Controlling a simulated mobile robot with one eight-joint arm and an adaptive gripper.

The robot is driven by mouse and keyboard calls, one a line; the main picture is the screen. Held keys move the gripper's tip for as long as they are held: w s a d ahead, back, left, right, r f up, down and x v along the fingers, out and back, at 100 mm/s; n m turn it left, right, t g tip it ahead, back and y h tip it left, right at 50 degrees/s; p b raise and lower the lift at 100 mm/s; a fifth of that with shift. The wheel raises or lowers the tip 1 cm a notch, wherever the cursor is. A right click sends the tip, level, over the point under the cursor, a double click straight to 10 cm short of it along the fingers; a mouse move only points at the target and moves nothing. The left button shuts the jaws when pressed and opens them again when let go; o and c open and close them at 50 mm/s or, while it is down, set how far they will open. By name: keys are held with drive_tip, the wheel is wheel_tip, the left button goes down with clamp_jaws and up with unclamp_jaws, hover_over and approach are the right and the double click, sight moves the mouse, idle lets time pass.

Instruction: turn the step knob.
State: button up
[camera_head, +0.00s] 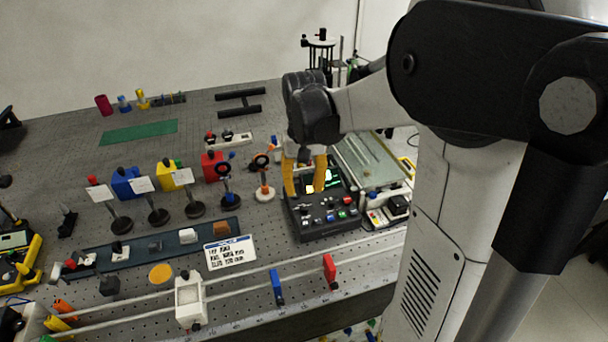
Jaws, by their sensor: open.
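A dark control box (346,222) stands near the front right of the bench, with several small knobs and buttons on its sloping face, among them red, green and white ones. A lit greenish display shows near its back, partly behind my gripper. Which knob is the step knob cannot be told at this size. My gripper (305,191) points down over the back left part of the box, its two orange-yellow fingers apart with nothing seen between them. Whether the fingertips touch the box cannot be told.
A glass-topped tray (368,160) stands right of the box. A white label card (230,253) lies to its left. Posts with coloured mounts, such as the red block (211,166), stand behind. A rail with red (329,271) and blue (277,287) sliders runs in front.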

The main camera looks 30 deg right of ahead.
sight(303, 207)
wheel_tip(303, 207, up, 5)
drive_tip(key=shift+f, duration=0.15)
drive_tip(key=shift+a, duration=0.1)
idle(0.4)
drive_tip(key=s+a+r+n+t, duration=0.1)
drive_tip(key=s+a+n+t, duration=0.3)
drive_tip(key=s+a+t, duration=0.3)
drive_tip(key=s+a, duration=0.3)
drive_tip(key=a, duration=0.3)
drive_tip(key=shift+s+a+n, duration=0.15)
drive_tip(key=shift+s+n, duration=0.15)
drive_tip(key=shift+s, duration=0.1)
drive_tip(key=shift+r, duration=0.1)
clamp_jaws()
idle(0.4)
